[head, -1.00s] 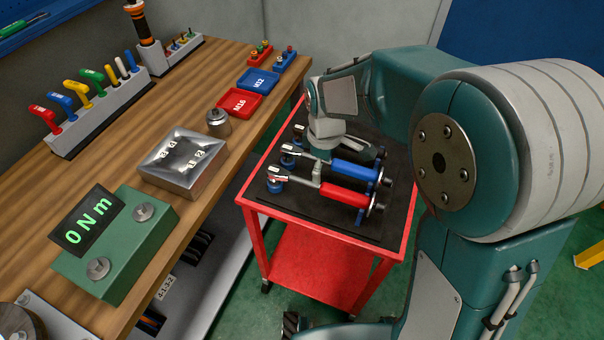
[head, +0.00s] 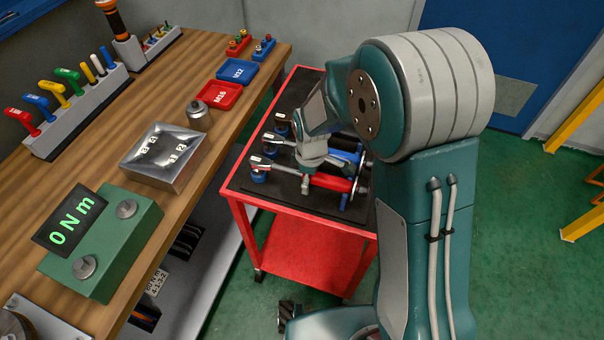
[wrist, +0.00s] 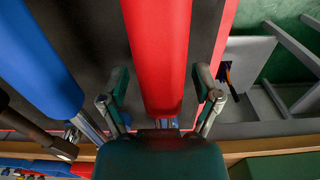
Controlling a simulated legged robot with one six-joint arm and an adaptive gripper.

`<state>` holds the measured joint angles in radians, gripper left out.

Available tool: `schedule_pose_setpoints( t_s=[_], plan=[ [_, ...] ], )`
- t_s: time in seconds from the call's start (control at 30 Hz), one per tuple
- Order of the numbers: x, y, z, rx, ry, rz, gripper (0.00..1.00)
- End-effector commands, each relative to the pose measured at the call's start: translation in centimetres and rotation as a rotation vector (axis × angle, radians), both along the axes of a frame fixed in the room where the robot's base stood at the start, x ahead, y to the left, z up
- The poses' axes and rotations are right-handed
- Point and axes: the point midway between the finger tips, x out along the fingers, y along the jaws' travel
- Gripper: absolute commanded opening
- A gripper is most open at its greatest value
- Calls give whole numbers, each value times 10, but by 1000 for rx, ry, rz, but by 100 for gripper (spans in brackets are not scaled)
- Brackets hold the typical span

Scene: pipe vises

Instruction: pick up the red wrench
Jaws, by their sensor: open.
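The red wrench (head: 332,183) lies on the black mat of the red cart, nearest the cart's front edge, with its metal head to the left. In the wrist view its red handle (wrist: 160,45) runs up the middle of the picture. My gripper (head: 306,183) is over the wrench, where the metal shaft meets the handle. In the wrist view my gripper (wrist: 161,76) is open, with one finger on each side of the handle and a gap at both sides. My wrist hides part of the wrench in the head view.
A blue wrench (wrist: 40,60) lies parallel on the left in the wrist view, close to the left finger. The red cart (head: 305,251) stands beside the wooden bench (head: 222,150), which holds a green torque display (head: 110,245), a metal block and trays.

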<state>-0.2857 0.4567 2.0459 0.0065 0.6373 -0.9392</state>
Motion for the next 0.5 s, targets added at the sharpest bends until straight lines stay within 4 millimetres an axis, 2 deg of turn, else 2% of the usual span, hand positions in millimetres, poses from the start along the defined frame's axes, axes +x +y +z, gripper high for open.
schedule_pose_setpoints(
  t_s=[0.1,0.13,0.17,0.2,0.27,0.3,0.5],
  plan=[
    [0,2,0,-3,0,1,81],
    [0,3,0,-4,0,2,77],
    [0,4,0,-4,0,2,64],
    [0,4,0,-4,0,2,46],
    [0,4,0,-4,0,2,19],
    [0,4,0,-5,1,2,1],
    [1,5,0,-3,-2,1,0]
  ],
)
